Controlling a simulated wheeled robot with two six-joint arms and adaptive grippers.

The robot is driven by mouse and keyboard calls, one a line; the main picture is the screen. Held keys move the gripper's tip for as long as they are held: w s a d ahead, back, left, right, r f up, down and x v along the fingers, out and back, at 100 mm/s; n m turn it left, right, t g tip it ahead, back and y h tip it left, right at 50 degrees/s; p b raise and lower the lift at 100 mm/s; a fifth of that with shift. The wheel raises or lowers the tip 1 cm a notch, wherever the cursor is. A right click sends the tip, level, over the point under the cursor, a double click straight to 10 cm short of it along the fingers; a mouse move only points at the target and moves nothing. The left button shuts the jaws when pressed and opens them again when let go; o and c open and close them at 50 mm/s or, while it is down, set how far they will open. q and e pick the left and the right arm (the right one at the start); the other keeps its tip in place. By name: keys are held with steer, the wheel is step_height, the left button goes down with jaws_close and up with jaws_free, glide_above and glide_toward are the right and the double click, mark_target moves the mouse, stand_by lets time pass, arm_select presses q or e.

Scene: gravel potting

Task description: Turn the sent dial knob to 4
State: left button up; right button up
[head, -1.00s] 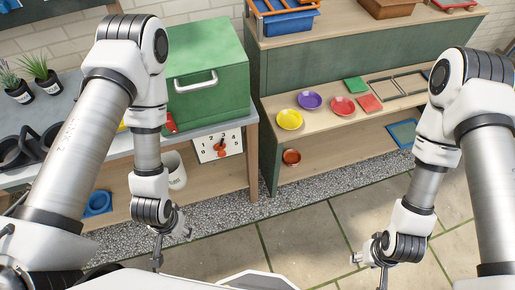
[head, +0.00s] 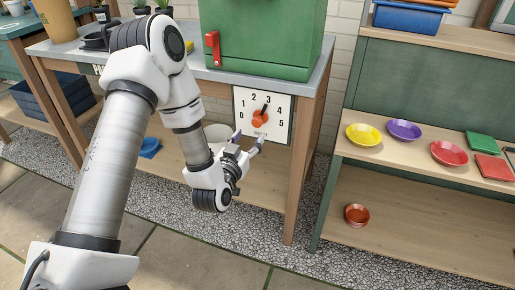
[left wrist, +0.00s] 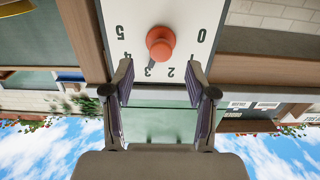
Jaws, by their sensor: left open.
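The dial is a white panel (head: 279,131) with black numbers 0 to 5, on the front of the bench under the green box. Its round orange-red knob (head: 260,119) has a dark pointer that appears to point at about 3. My left gripper (head: 249,144) is open and empty, just below and in front of the knob. In the left wrist view the panel is upside down. The knob (left wrist: 160,42) shows there just beyond the gap between my open fingertips (left wrist: 159,72), apart from them. My right gripper is out of view.
The green box (head: 265,40) stands on the bench above the dial. A bench leg (head: 301,175) is right of it. The right shelf holds a yellow bowl (head: 363,135), a purple bowl (head: 404,130) and a red bowl (head: 449,153).

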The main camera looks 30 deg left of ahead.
mark_target(256, 124)
arm_select(q)
steer(key=x, duration=0.4)
steer(key=b+x, duration=0.1)
steer(key=x, duration=0.2)
steer(key=shift+w+a+r, duration=0.2)
steer(key=shift+w+r, duration=0.05)
steer(key=shift+w, duration=0.1)
steer(key=shift+c, duration=0.4)
jaws_close()
